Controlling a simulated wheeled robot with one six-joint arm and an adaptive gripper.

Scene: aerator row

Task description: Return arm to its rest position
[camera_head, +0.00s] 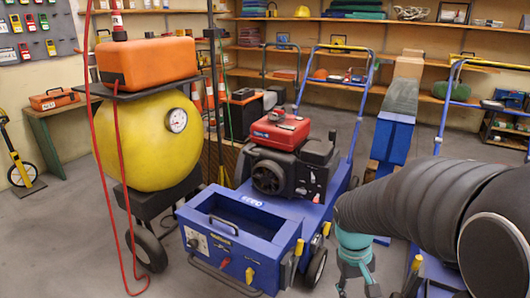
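My arm comes in from the right edge as a thick dark ribbed sleeve and bends down at its left end. My gripper (357,279) hangs below that bend, teal and pointing down. Its lower part is small and partly cut off by the bottom edge, so its opening is unclear. I see nothing held in it. It is to the right of the blue aerator (252,232), which has a red and black engine (280,150) on top.
A yellow tank (150,140) with a gauge and an orange box (147,62) on top stands left of the aerator. More blue machines (393,140) stand behind my arm. Shelves (300,20) line the back wall.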

